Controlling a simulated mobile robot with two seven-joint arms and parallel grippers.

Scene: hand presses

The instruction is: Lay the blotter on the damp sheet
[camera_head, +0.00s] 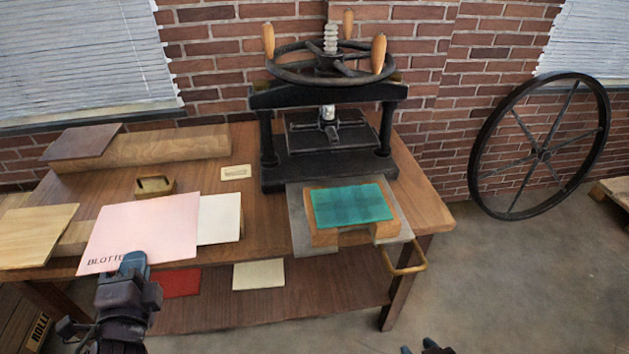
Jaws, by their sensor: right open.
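The blotter is a large pale pink sheet (150,225) with dark lettering on its near edge, at the left front of the bench. My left gripper (133,262) is at this near edge, shut on it, and covers the end of the lettering. Whether the blotter still rests on something beneath is hidden. A teal sheet (350,204) with darker patches, which looks like the damp sheet, lies flat on a wooden block on the grey plate (299,222) in front of the press. My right gripper (425,347) shows only its tips at the bottom edge, open and apart from everything.
The black press (328,165) stands behind the plate, its handwheel (330,68) above. A white sheet (220,218) lies right of the blotter, a pale board (35,235) left. Bench top between white sheet and plate is clear.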

